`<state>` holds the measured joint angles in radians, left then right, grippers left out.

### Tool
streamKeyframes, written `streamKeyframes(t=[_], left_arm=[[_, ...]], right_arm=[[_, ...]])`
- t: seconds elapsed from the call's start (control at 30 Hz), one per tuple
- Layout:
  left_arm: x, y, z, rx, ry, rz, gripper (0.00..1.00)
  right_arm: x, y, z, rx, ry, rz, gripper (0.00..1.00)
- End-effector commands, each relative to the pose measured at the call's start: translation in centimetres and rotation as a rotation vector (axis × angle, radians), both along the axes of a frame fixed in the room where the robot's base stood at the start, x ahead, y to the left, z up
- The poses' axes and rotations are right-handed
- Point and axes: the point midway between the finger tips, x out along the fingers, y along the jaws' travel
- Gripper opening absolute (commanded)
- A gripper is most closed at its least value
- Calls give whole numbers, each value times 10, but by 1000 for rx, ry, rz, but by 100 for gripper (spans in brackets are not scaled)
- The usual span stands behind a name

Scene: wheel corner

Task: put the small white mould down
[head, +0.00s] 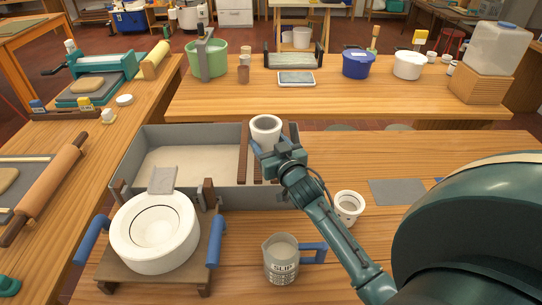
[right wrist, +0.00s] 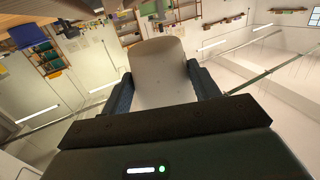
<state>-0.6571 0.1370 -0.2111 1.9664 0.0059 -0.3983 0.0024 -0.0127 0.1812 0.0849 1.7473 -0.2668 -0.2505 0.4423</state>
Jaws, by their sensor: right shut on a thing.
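The small white mould (head: 266,128), a round cup with a grey opening on top, is upright in my right gripper (head: 268,145). In the right wrist view the pale mould (right wrist: 160,72) sits between the two blue-grey fingers of the gripper (right wrist: 161,88), which are shut on its sides. In the head view it is over the brown slats (head: 244,153) at the right end of the grey trough (head: 190,130). I cannot tell whether its base touches the slats. My left gripper is not in view.
A similar white cup (head: 348,208) stands on the table right of my right arm. A slip jug (head: 281,262) stands in front. A large white round mould (head: 154,232) sits on a blue-handled wooden stand at front left. A grey mat (head: 397,192) lies bare at right.

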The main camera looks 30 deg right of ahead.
Motion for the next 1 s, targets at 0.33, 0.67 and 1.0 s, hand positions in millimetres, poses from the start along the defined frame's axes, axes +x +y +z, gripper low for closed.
streamKeyframes(t=[0.33,0.67,1.0], left_arm=[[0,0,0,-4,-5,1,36],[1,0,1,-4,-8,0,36],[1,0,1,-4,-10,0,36]], right_arm=[[0,0,-40,1,-3,0,25],[0,0,-44,-2,-6,1,25],[0,1,-47,0,-2,1,80]])
